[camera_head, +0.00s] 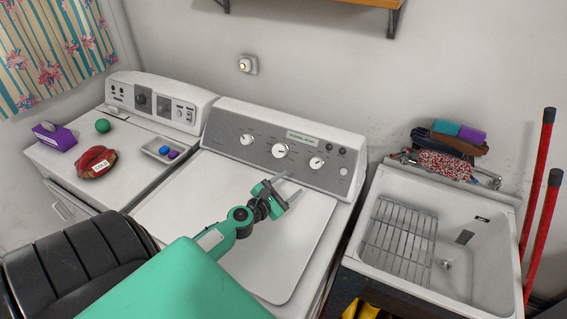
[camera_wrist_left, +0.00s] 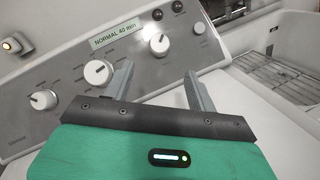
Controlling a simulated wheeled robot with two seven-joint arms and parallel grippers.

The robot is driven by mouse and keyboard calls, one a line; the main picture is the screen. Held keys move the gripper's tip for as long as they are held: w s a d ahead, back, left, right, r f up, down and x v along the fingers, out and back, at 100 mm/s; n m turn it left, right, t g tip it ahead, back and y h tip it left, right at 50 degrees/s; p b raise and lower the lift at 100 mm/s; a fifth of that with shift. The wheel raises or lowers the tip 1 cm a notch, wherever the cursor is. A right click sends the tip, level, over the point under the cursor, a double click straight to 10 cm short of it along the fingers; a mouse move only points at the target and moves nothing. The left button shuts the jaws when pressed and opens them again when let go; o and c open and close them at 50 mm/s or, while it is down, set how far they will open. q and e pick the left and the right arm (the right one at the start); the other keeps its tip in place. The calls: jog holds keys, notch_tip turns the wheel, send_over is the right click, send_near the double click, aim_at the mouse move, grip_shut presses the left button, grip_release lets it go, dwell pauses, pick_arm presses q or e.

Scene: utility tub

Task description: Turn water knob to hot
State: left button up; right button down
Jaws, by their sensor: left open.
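The washer's grey control panel (camera_head: 262,152) carries three white knobs: a left knob (camera_head: 247,139), a middle knob (camera_head: 280,150) and a right knob (camera_head: 316,163). I cannot read which one is for water. My left gripper (camera_head: 288,184) is open and empty above the washer lid, in front of the middle and right knobs and apart from them. In the left wrist view my fingers (camera_wrist_left: 157,72) point at the panel. The right knob (camera_wrist_left: 160,44) shows beyond the gap between them, the middle knob (camera_wrist_left: 99,72) just left of the left finger, the left knob (camera_wrist_left: 43,99) farther left. My right gripper is not in view.
A display (camera_head: 316,140) tops the panel. Left stands a second machine with a purple tissue box (camera_head: 54,136), green ball (camera_head: 102,125), red bag (camera_head: 97,162) and tray (camera_head: 147,152). Right is a utility sink (camera_head: 505,240) with a wire rack (camera_head: 397,236). The lid is clear.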

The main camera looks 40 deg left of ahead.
pick_arm(q)
jog(key=shift+s, duration=0.9)
